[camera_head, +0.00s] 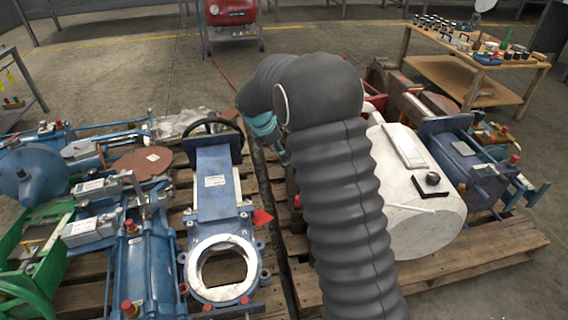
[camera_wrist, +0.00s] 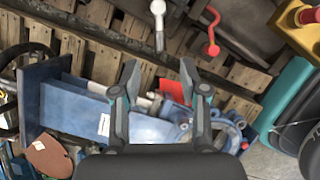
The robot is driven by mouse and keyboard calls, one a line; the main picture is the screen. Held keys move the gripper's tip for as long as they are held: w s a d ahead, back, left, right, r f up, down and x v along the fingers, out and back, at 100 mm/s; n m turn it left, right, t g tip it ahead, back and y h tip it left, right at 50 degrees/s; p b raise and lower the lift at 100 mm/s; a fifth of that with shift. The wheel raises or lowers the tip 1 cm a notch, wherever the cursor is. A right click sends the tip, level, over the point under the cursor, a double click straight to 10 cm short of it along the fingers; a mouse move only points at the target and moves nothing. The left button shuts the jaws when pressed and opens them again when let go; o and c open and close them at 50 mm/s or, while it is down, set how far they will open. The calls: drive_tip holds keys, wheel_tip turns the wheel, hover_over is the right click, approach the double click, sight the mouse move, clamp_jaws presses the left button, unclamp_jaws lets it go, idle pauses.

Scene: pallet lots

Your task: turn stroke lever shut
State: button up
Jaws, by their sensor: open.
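Two lever-like handles show at the top of the wrist view: a pale grey one (camera_wrist: 158,22) with a rounded top, and a red bent one (camera_wrist: 212,32) to its right. I cannot tell which is the stroke lever. My gripper (camera_wrist: 160,68) is open and empty, its two fingers apart below the handles in the picture and touching neither. Behind the fingers lies a blue gate valve (camera_wrist: 85,112), also in the head view (camera_head: 212,190) with its dark handwheel. In the head view my arm hides the gripper's fingers and both handles.
Wooden pallets (camera_head: 520,240) carry crowded valves and cylinders on both sides. A white rounded tank (camera_head: 420,215) stands right of my arm. A wooden bench (camera_head: 450,75) with small parts is at the back right. A red machine (camera_head: 231,15) stands behind; open floor lies between.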

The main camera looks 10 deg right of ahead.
sight(285, 163)
drive_tip(key=b+x, duration=0.1)
drive_tip(key=x, duration=0.6)
drive_tip(key=shift+c, duration=0.2)
